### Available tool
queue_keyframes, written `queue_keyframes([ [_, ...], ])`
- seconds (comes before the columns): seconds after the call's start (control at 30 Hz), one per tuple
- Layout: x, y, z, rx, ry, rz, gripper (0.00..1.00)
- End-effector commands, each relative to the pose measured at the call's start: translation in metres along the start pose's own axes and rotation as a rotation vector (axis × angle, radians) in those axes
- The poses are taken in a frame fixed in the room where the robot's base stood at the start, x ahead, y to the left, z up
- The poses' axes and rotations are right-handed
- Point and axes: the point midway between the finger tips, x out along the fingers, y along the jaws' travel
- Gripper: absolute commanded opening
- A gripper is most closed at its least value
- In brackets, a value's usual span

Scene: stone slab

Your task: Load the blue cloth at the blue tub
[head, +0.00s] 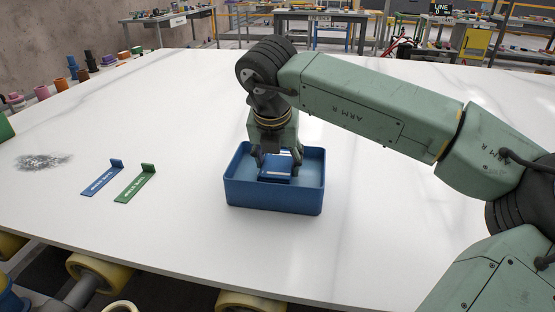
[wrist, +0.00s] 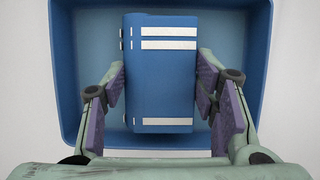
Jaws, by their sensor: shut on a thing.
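The blue cloth (wrist: 160,82) is a folded blue block with white stripes, seen in the wrist view between my two finger pads. My gripper (head: 277,163) points down into the blue tub (head: 270,197) and is shut on the cloth. In the head view the cloth (head: 275,179) shows low between the fingers, within the tub's walls. The tub also surrounds the cloth in the wrist view (wrist: 65,110). I cannot tell whether the cloth touches the tub's floor. No other thing shows in the tub.
A blue marker plate (head: 100,182) and a green marker plate (head: 133,187) lie left of the tub on the white stone slab (head: 190,240). A grey speckled patch (head: 42,162) is farther left. Several small coloured parts line the slab's far left edge. The slab around the tub is clear.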

Motion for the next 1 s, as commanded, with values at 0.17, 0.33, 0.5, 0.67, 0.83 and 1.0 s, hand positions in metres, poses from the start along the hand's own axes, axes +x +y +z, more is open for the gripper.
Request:
queue_keyframes([
  [0.17,0.0024,-0.0001,-0.0009,0.0,0.0,0.0,0.31],
  [0.33,0.0042,-0.0001,-0.0017,0.0,0.0,0.0,0.31],
  [0.5,0.006,-0.0001,-0.0024,0.0,0.0,0.0,0.31],
  [0.67,0.0065,-0.0001,-0.0026,0.0,0.0,0.0,0.31],
  [0.83,0.0065,-0.0001,-0.0026,0.0,0.0,0.0,0.31],
  [1.0,0.0067,0.0,-0.0027,0.0,0.0,0.0,0.31],
])
